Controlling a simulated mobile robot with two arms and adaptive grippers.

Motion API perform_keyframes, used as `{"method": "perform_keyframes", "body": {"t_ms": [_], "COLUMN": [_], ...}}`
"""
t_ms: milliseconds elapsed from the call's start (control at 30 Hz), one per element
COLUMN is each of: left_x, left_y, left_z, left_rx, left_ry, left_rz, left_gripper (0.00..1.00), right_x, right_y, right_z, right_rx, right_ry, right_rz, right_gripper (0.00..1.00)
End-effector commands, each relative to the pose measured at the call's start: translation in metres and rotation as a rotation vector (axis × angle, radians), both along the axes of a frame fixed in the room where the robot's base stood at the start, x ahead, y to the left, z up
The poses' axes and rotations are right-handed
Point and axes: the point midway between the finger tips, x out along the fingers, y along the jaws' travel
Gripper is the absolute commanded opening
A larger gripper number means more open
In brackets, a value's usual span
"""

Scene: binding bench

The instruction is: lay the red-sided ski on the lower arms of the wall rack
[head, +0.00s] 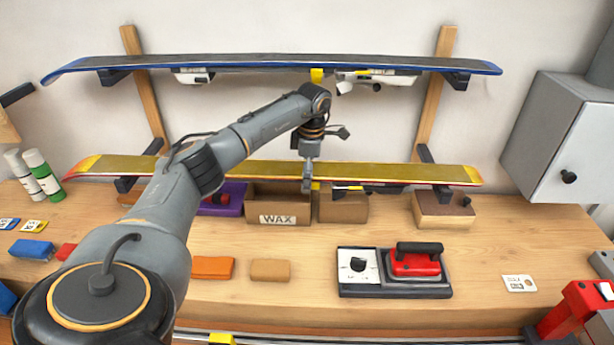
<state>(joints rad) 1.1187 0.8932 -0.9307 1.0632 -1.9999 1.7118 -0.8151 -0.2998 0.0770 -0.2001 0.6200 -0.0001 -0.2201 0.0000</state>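The red-sided ski (390,174), with a yellow face and red edges at its ends, lies level across the lower arms (433,172) of the wall rack (435,100). Its left end reaches past the left lower arm (126,183), and its right end past the right one. My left gripper (307,184) is at the middle of this ski, pointing down at its front edge. The fingers are seen edge-on, so whether they are shut on the ski or only beside it is unclear. My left arm hides part of the ski. My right gripper is not in view.
A blue-edged ski (270,62) rests on the upper arms. Below stand a WAX box (278,213), a cardboard box (343,208) and a wooden block (443,212). A red iron (416,262) sits on the bench. A grey cabinet (560,130) is at right. The front right bench is mostly clear.

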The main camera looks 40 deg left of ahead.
Motion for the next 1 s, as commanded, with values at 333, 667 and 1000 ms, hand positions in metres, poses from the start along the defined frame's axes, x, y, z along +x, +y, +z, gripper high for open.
{"method": "perform_keyframes", "body": {"t_ms": [333, 667, 1000], "left_x": [0.001, 0.004, 0.005], "left_y": [-0.001, -0.005, -0.006], "left_z": [0.019, 0.088, 0.119], "left_rx": [0.0, 0.001, 0.0], "left_ry": [-0.001, -0.002, 0.001], "left_rz": [0.0, 0.0, 0.0], "left_gripper": [0.92, 0.92, 0.92], "right_x": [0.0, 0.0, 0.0], "right_y": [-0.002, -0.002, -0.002], "right_z": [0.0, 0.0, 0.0], "right_rx": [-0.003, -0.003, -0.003], "right_ry": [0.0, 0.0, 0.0], "right_rz": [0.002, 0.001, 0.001], "right_gripper": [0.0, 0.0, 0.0]}}
